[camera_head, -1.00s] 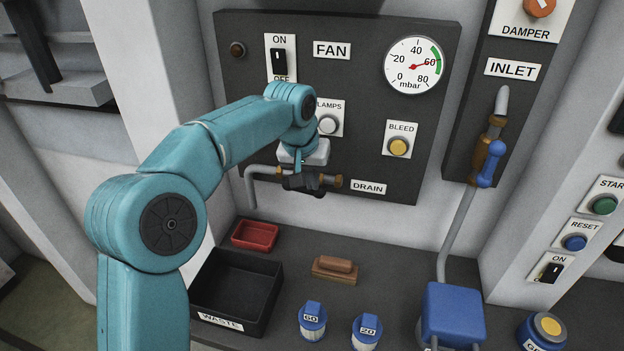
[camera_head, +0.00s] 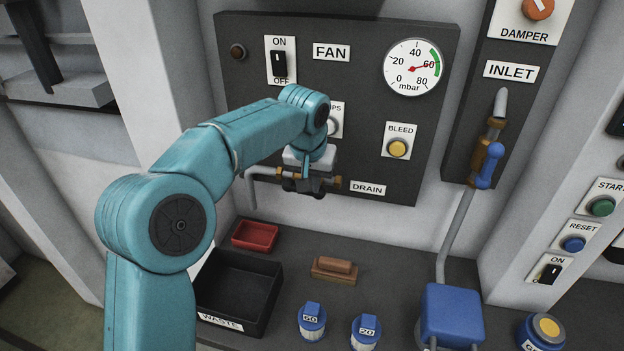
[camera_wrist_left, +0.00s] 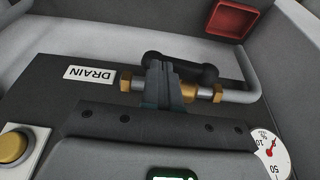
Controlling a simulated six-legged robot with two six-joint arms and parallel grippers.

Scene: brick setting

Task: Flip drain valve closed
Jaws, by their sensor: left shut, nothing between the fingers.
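The drain valve sits on a pipe low on the dark panel, beside the DRAIN label (camera_head: 368,189). Its brass fitting (camera_head: 337,182) shows right of my left gripper (camera_head: 304,186), which hides much of the valve body. In the left wrist view a brass nut (camera_wrist_left: 127,83) shows left of my left gripper (camera_wrist_left: 162,82). A black lever (camera_wrist_left: 197,74) lies roughly along the pipe, just beyond the fingertips. The fingers are shut with nothing between them and overlap the valve in view; I cannot tell whether they touch it. My right gripper is out of view.
The BLEED button (camera_head: 398,147) and the gauge (camera_head: 413,67) are on the same panel. Below, the bench holds a red tray (camera_head: 255,234), a black WASTE bin (camera_head: 206,317), a brown block (camera_head: 335,268) and blue-lidded jars (camera_head: 312,316). The INLET valve (camera_head: 489,165) is to the right.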

